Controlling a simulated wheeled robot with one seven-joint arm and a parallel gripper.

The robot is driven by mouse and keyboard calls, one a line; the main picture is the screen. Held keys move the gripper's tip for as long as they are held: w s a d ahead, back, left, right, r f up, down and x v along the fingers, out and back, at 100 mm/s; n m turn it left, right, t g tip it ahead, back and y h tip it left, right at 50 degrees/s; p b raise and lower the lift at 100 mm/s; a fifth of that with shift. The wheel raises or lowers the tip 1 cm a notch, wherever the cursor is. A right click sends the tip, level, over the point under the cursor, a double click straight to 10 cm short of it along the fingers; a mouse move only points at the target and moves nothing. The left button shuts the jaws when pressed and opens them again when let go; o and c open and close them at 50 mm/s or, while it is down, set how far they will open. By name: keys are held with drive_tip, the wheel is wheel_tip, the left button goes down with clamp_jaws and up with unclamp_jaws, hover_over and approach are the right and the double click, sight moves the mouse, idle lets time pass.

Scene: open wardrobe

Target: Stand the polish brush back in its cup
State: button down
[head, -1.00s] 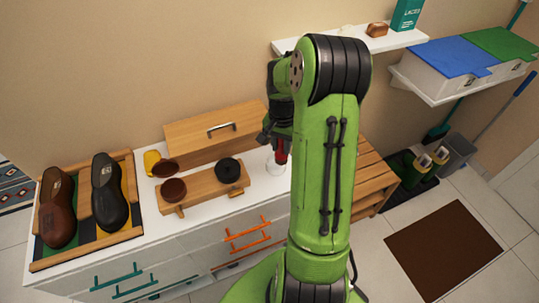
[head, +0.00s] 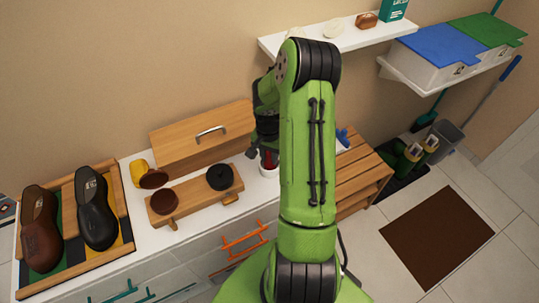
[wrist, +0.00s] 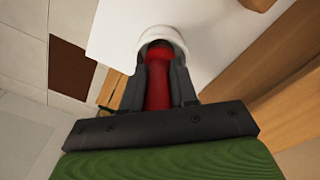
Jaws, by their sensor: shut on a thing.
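The red polish brush (head: 269,160) is upright below my gripper (head: 265,148), at the right part of the white dresser top. The white cup (head: 268,172) is directly under it, and the brush's lower part is hidden at the cup's mouth. In the wrist view my gripper (wrist: 160,70) is shut on the brush's red handle (wrist: 158,85). The rim of the white cup (wrist: 168,35) curves around the brush's far end, close to the fingertips. How deep the brush is in the cup cannot be told.
A wooden stand (head: 194,196) with a black tin (head: 220,177) and a brown round piece is left of the cup. A wooden box (head: 204,140) stands behind. Shoes sit in a tray (head: 127,232) at far left. A white shelf (head: 350,40) hangs above right.

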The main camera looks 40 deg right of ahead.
drive_tip(key=shift+f, duration=0.1)
drive_tip(key=c, duration=0.9)
unclamp_jaws()
drive_tip(key=shift+o, duration=0.2)
drive_tip(key=r, duration=0.8)
drive_tip(key=r+p, duration=0.1)
drive_tip(key=r, duration=0.3)
drive_tip(key=shift+a+r, duration=0.25)
drive_tip(key=shift+r, duration=0.05)
drive_tip(key=s+a+r+n+t+h, duration=0.1)
drive_tip(key=s+a+r+n+t, duration=0.2)
drive_tip(key=a+r, duration=0.45)
drive_tip(key=s+a+r+n+h, duration=0.1)
drive_tip(key=s+a+r+n, duration=0.2)
drive_tip(key=a+r+n, duration=0.35)
drive_tip(key=s+a+r+n+t+y, duration=0.1)
drive_tip(key=s+a+n+t+y, duration=0.1)
drive_tip(key=s+a, duration=0.6)
drive_tip(key=shift+s+a+r+n+t, duration=0.25)
drive_tip(key=shift+s+r+n+t, duration=0.1)
drive_tip(key=shift+s+n, duration=0.4)
